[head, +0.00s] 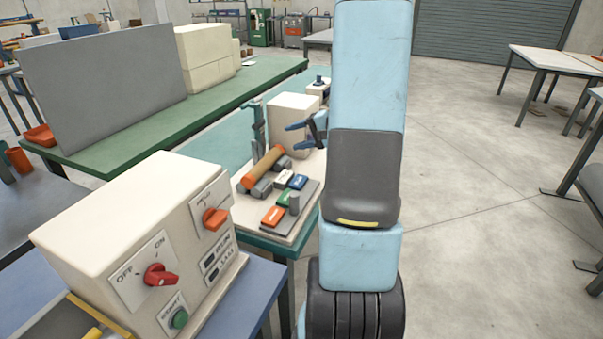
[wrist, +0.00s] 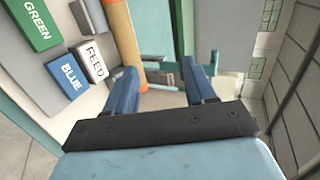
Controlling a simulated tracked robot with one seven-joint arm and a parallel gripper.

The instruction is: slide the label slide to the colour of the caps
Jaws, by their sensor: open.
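On the bench machine, a label row has an orange plate (head: 272,215), a green plate (head: 287,198) and a blue plate (head: 298,181). A grey upright block (head: 294,203), seemingly the label slide, stands on a grey strip beside them, near the green and orange plates; which it lines up with I cannot tell. A brown tube (head: 263,168) lies on rollers, with orange end caps (head: 277,152). My gripper (head: 292,136) is open and empty, above the far end of the tube. In the wrist view its blue fingers (wrist: 159,66) are apart, with the GREEN (wrist: 38,24) and BLUE (wrist: 69,76) plates left.
A white FEED plate (head: 283,177) lies by the rollers. A cream control box (head: 140,230) with a red knob (head: 160,275) stands in front. A cream block (head: 292,120) and a teal post (head: 257,125) rise behind the tube.

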